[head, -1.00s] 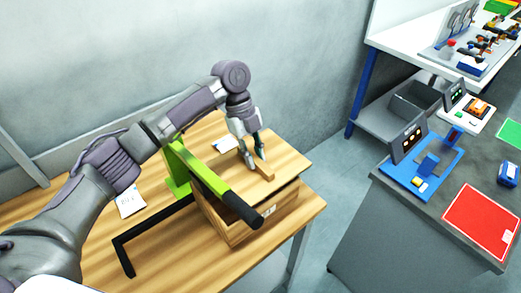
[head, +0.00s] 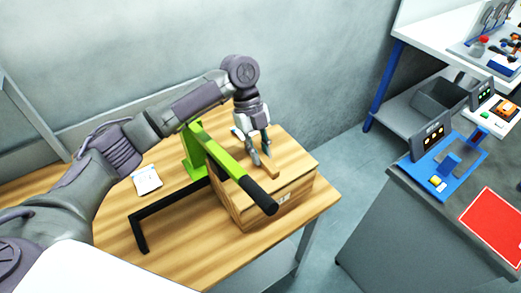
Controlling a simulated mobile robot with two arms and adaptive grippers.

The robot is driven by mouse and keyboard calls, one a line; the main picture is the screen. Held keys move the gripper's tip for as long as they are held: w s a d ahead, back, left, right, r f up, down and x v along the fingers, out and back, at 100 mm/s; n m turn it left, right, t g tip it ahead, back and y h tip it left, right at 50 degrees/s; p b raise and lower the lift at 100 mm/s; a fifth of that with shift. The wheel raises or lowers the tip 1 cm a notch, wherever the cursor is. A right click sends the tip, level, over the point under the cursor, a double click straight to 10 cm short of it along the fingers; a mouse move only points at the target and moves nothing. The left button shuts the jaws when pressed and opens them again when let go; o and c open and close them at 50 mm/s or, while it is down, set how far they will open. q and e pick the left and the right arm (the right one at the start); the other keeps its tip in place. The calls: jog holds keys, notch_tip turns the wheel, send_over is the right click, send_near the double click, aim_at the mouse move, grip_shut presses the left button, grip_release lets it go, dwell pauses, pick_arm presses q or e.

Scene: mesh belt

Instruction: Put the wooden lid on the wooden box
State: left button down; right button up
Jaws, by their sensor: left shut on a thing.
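The wooden box (head: 298,194) stands on the wooden table, with a small label on its front. The flat wooden lid (head: 296,158) lies over the box top, and its edges look roughly lined up with the walls. A bar handle (head: 271,171) stands up on the lid. My left gripper (head: 261,161) points down from above and is shut on the lid by this handle. The left part of the box and lid is hidden behind a green and black lever tool. I cannot tell whether the lid is fully seated. My right gripper is not in view.
The green tool (head: 193,150) has a black-gripped lever (head: 259,195) reaching in front of the box, and a black bar frame (head: 140,232) lies on the table (head: 200,255). A paper note (head: 147,181) lies at left. A grey counter with a red mat (head: 492,222) stands at right.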

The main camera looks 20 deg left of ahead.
pick_arm(q)
jog(key=shift+f, duration=0.45)
dwell(0.4)
jog(key=c, duration=0.9)
grip_release()
